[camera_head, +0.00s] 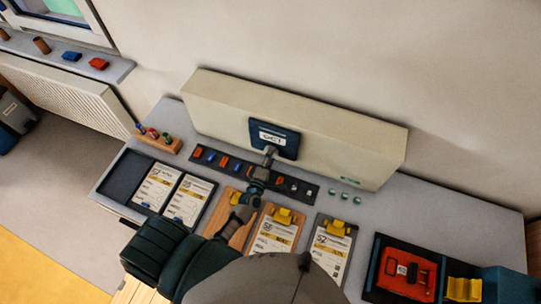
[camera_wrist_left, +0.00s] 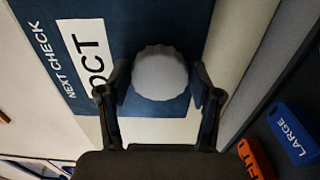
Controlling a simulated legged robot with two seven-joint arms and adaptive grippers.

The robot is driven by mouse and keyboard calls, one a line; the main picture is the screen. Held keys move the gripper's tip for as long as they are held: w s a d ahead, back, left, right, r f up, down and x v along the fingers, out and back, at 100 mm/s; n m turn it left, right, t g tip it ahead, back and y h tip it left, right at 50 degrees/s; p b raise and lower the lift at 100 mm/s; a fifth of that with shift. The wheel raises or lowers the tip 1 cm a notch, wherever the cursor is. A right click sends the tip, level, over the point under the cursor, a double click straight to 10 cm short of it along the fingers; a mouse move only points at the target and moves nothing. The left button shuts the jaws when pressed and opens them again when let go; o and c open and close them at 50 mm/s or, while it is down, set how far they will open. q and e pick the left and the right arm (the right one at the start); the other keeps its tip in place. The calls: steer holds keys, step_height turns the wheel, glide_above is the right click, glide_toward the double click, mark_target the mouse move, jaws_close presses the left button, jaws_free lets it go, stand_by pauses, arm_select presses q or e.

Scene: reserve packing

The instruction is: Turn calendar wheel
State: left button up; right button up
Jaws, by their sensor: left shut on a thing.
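The calendar is a dark blue plate (camera_head: 289,143) on the front of the long beige box, with a white card (camera_head: 271,137) reading OCT. In the left wrist view the plate (camera_wrist_left: 185,25) also carries the words NEXT CHECK beside the card (camera_wrist_left: 88,50). The calendar wheel (camera_wrist_left: 160,72) is pale, round and scalloped, and sits between my left fingers. My left gripper (camera_head: 269,152) is shut on the wheel, with one finger on each side in the left wrist view (camera_wrist_left: 160,82). In the head view the gripper hides the wheel. My right gripper is not in view.
The beige box (camera_head: 340,140) stands along the back of the grey table. A dark strip (camera_head: 207,158) with coloured tags lies before it, under my left arm. A dark tray (camera_head: 375,270) with a red pouch (camera_head: 405,272) is at right.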

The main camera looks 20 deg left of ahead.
arm_select(q)
steer(key=shift+s+d+f, duration=0.1)
steer(key=shift+f, duration=0.15)
steer(key=o, duration=1.1)
steer(key=shift+r, duration=0.1)
steer(key=s, duration=1.1)
steer(key=shift+s+d, duration=0.35)
steer(key=shift+s, duration=0.05)
